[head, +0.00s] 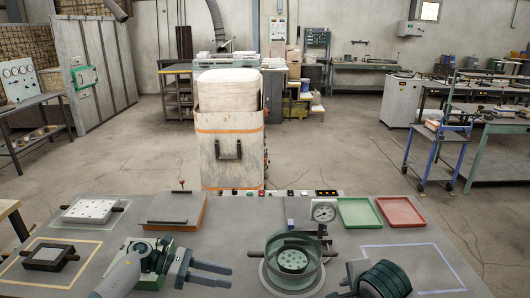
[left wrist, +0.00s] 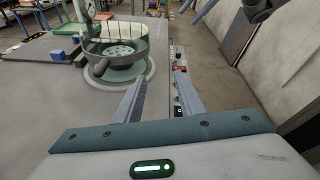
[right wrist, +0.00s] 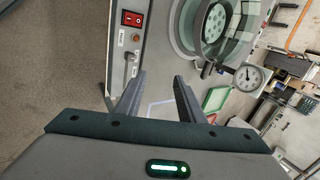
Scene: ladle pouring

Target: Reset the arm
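My left gripper (head: 231,276) is open and empty above the front of the grey table (head: 225,235). Its two fingers stand apart in the left wrist view (left wrist: 158,88), with nothing between them. My right arm shows at the lower right of the head view, where its fingers cannot be made out. In the right wrist view the right gripper (right wrist: 158,85) is open and empty. A round device with a glass-like ring (head: 293,262) stands between the two arms, touched by neither as far as I can see. No ladle can be made out.
A dial gauge (head: 324,212), a green tray (head: 359,212) and a red tray (head: 400,212) stand at the back right. A perforated white plate (head: 91,211), a dark handled block (head: 48,257) and an orange-edged board (head: 174,211) lie left. A tall container (head: 230,145) stands behind.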

